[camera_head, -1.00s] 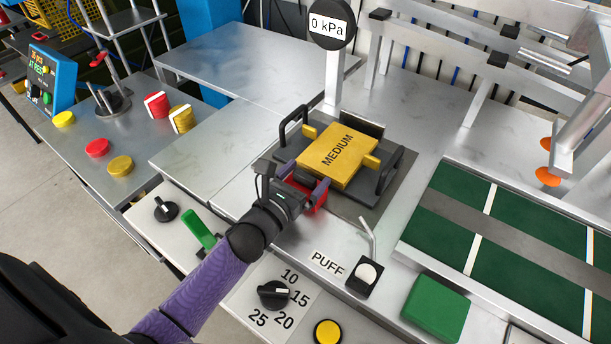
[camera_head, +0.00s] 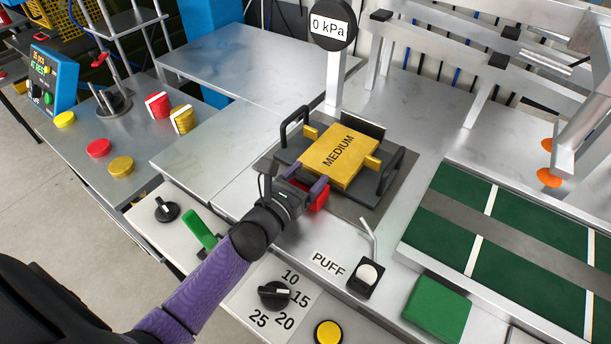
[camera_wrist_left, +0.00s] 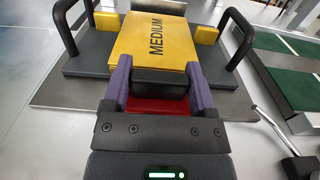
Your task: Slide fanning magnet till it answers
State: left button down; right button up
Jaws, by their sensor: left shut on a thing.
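My left gripper (camera_head: 307,182) is shut on a block with a dark top (camera_wrist_left: 161,78) and a red body (camera_head: 319,197), which I take to be the fanning magnet. The fingers sit on either side of it at the near edge of the yellow stack marked MEDIUM (camera_head: 335,152). In the left wrist view the block is very close to the stack; I cannot tell whether they touch. The stack lies on a dark base (camera_head: 392,166) between black handles, with small yellow blocks at its sides. The round gauge (camera_head: 330,25) reads 0 kPa. My right gripper is not in view.
A bent nozzle (camera_head: 369,236) and the PUFF button (camera_head: 366,275) stand to the right of my left arm. A numbered dial (camera_head: 274,295), green lever (camera_head: 200,229) and yellow button (camera_head: 327,332) are nearby. A green belt (camera_head: 530,225) lies at the right.

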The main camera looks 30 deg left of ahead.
pick_arm(q)
jog(key=shift+w+d, duration=0.15)
jog(key=shift+w, duration=0.85)
grip_release()
jog(key=shift+s, duration=0.1)
jog(key=shift+s, duration=0.1)
jog(key=s, duration=0.3)
jog(key=s+a, duration=0.1)
jog(key=s, duration=0.5)
jog(key=shift+s+a, duration=0.2)
jog(key=shift+s, duration=0.15)
